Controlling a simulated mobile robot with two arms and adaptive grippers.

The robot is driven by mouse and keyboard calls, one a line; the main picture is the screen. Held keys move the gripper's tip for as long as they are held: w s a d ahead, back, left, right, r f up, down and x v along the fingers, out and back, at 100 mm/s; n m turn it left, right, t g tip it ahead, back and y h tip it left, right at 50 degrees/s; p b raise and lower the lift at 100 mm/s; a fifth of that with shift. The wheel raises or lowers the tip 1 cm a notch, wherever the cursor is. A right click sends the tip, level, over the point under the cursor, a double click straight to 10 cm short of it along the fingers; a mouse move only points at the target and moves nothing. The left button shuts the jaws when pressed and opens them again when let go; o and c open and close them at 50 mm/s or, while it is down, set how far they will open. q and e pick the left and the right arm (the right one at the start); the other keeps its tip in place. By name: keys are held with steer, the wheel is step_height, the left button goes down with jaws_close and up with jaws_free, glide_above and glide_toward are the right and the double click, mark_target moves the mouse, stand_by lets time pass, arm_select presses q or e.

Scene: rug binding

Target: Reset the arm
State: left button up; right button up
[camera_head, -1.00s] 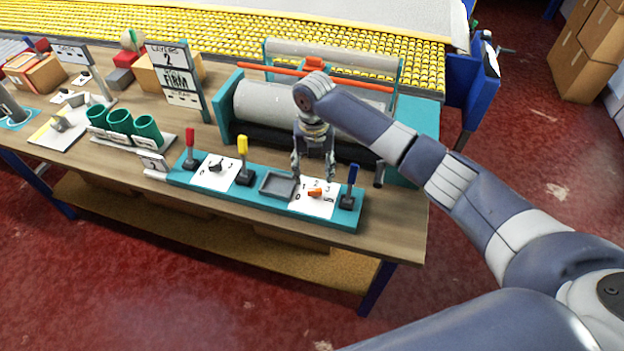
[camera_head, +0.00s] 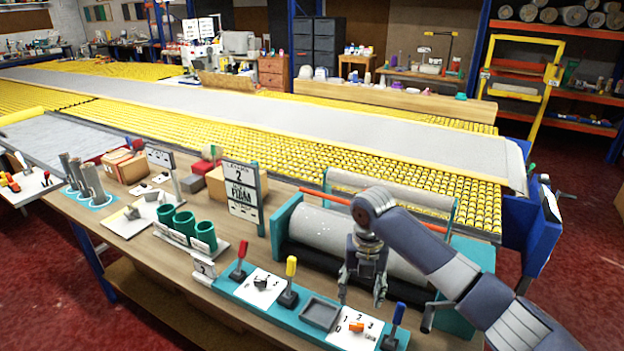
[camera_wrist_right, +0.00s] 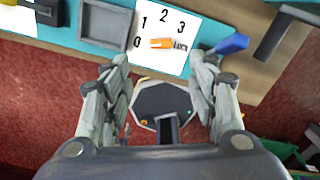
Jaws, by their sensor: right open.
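My right gripper (camera_head: 361,297) hangs fingers down over the front of the teal control panel (camera_head: 262,314). It is open and empty. In the right wrist view its two fingers (camera_wrist_right: 160,75) stand apart, with nothing between them. The orange knob (camera_head: 355,327) on the white dial card lies just beyond the fingertips, apart from them. It also shows in the right wrist view (camera_wrist_right: 160,43), among the numbers 0 to 3. My right arm comes in from the lower right. My left gripper is not in view.
The panel also carries a blue lever (camera_head: 397,314), a yellow lever (camera_head: 290,267), a red lever (camera_head: 240,258) and a grey tray (camera_head: 321,313). A grey roller (camera_head: 330,232) stands behind the gripper. Green cups (camera_head: 185,224) and a sign (camera_head: 243,192) are to the left.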

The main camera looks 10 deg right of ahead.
steer(key=s+a+f+m+t+y, duration=0.1)
steer(key=s+a+f+m, duration=0.3)
steer(key=s+f+m, duration=0.3)
steer(key=s+a+f+m+y, duration=0.2)
steer(key=s+a+f+m, duration=0.3)
steer(key=s, duration=0.4)
steer(key=s+d+r+m+t+h, duration=0.2)
steer(key=s+d+m+t+h, duration=0.1)
steer(key=s+d+m, duration=1.25)
steer(key=s+a+f+m+g+b, duration=0.1)
steer(key=s+f+m, duration=0.1)
steer(key=f, duration=1.3)
steer(key=s+a+f+m+g+b, duration=0.1)
steer(key=a+f+m, duration=0.1)
steer(key=f, duration=1.2)
steer(key=s+d+f+g, duration=0.1)
steer(key=s+d+f, duration=0.2)
steer(key=s+f, duration=1.3)
steer(key=shift+s+d+f+b, duration=0.2)
steer(key=shift+s+b, duration=0.1)
steer(key=shift+b, duration=0.1)
